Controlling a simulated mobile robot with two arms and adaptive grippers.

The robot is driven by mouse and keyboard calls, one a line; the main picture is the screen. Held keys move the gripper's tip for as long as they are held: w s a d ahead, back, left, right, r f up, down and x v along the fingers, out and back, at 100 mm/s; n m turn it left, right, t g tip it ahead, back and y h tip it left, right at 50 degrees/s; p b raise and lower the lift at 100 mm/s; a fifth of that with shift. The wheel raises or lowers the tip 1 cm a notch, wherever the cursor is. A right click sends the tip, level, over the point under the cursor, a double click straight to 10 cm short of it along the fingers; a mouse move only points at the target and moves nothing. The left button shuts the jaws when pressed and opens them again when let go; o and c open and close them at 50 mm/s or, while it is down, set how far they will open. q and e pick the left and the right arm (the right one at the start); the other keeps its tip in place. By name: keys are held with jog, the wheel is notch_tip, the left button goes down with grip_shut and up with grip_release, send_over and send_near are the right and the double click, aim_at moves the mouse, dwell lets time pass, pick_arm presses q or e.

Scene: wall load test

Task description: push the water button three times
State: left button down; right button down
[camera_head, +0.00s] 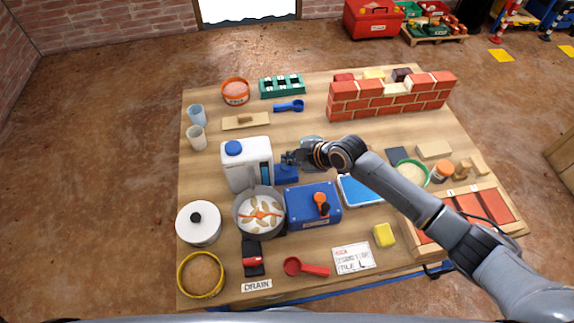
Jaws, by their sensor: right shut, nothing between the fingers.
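A white water container (237,176) with a blue cap stands on the wooden table, left of the middle. A small blue block (287,175) sits just right of it. I cannot make out a separate water button; it may be hidden by my gripper. My right gripper (288,158) reaches in from the right, shut and empty, with its tips just above or at the blue block. I cannot tell whether they touch it. My left gripper is not in view.
A grey pot (245,220) and a blue burner box (298,212) stand in front of the container. A brick wall (375,103) stands at the back right. A blue scoop (289,106) and a trowel board (232,124) lie behind. Bare table shows between them.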

jog(key=shift+s+a, duration=0.1)
jog(key=shift+a, duration=0.05)
dwell(1.0)
jog(key=shift+f, duration=0.1)
jog(key=shift+f+b, duration=0.3)
jog(key=shift+b, duration=0.05)
